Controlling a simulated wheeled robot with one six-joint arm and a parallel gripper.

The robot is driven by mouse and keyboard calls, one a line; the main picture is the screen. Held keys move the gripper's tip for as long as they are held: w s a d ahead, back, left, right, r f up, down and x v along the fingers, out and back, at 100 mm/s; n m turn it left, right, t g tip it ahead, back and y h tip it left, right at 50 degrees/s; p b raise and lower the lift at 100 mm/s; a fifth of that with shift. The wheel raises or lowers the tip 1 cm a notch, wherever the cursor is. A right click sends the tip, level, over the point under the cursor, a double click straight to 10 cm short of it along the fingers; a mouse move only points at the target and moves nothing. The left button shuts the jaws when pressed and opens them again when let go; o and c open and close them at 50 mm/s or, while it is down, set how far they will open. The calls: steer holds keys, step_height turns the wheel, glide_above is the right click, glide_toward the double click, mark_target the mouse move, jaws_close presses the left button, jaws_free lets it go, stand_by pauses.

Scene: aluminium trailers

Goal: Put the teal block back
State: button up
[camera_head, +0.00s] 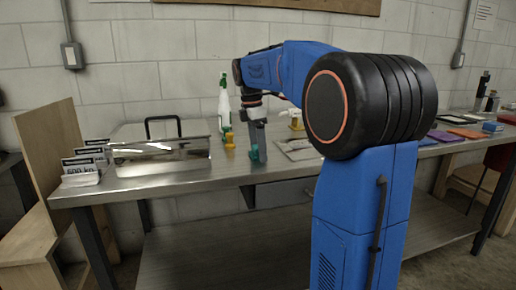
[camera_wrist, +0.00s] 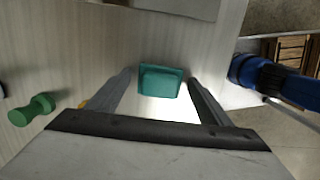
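The teal block (camera_wrist: 160,80) lies in the wrist view between the two fingers of my gripper (camera_wrist: 160,76). Gaps show between the block and each finger, so the gripper is open around it and not clamped. In the head view my gripper (camera_head: 258,143) points down at the front part of the metal bench, with the teal block (camera_head: 262,153) low at its fingertips. The block's underside is hidden, and I cannot tell whether it touches the bench.
A yellow piece (camera_head: 229,141) and a white-and-green bottle (camera_head: 224,108) stand left of my gripper. A green piece (camera_wrist: 32,110) shows at left in the wrist view. A pale sheet (camera_head: 298,150) lies to the right.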

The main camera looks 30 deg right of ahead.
mark_target(254, 147)
step_height(254, 147, up, 12)
steer(key=a, duration=0.1)
steer(key=shift+w+a+r, duration=0.15)
steer(key=shift+w+a, duration=0.05)
stand_by(0.5)
steer(key=s+a+f+m+t, duration=0.1)
steer(key=s+a+f+m, duration=0.3)
steer(key=s+f, duration=0.6)
steer(key=s+a+f+m+t+y, duration=0.1)
steer(key=s+a+f+m, duration=0.4)
steer(key=s+f, duration=0.5)
steer(key=s+a+f+m+t, duration=0.3)
steer(key=s+a+f+m, duration=0.2)
steer(key=s+f, duration=0.5)
steer(key=shift+s+a+m, duration=0.2)
steer(key=shift+s+m, duration=0.1)
steer(key=shift+m, duration=0.1)
steer(key=shift+r, duration=0.1)
